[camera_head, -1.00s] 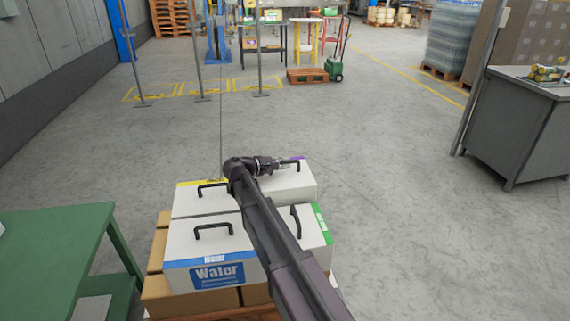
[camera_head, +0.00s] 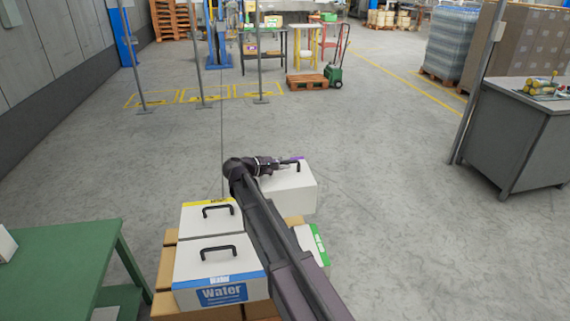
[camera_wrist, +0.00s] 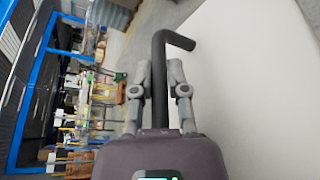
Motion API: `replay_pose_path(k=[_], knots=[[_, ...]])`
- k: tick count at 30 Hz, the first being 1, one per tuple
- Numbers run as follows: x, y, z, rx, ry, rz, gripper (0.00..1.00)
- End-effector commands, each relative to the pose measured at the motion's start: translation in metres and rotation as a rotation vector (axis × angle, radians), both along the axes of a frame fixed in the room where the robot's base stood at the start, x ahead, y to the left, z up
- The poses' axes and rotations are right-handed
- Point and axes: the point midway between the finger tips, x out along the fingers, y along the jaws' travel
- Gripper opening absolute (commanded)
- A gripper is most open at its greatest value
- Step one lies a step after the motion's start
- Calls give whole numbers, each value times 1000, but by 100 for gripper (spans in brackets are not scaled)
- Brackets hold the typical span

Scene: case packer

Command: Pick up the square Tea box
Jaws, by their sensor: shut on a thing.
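A white box with a purple edge (camera_head: 292,196) hangs from my gripper (camera_head: 283,163), apart from the other boxes in the head view. Its label is not readable, so I cannot tell from its print whether it is the Tea box. In the wrist view my gripper (camera_wrist: 159,75) is shut on the box's black handle (camera_wrist: 160,48). The white side of the held box (camera_wrist: 250,80) fills the right part of that view.
A white Water box with a blue edge (camera_head: 212,259), a yellow-edged box (camera_head: 196,219) and a green-edged box (camera_head: 310,240) sit on brown cartons (camera_head: 165,275). A green table (camera_head: 70,250) is at left, a grey counter (camera_head: 510,140) at right.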

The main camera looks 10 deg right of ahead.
Motion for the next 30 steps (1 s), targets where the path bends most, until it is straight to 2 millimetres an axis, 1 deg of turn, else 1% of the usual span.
replay_pose_path(k=[1, 9, 30], knots=[[0, 0, 8, -3, -1, 0, 0], [0, 0, 18, -3, -1, 0, 0], [0, -1, 19, -3, -1, -1, 0]])
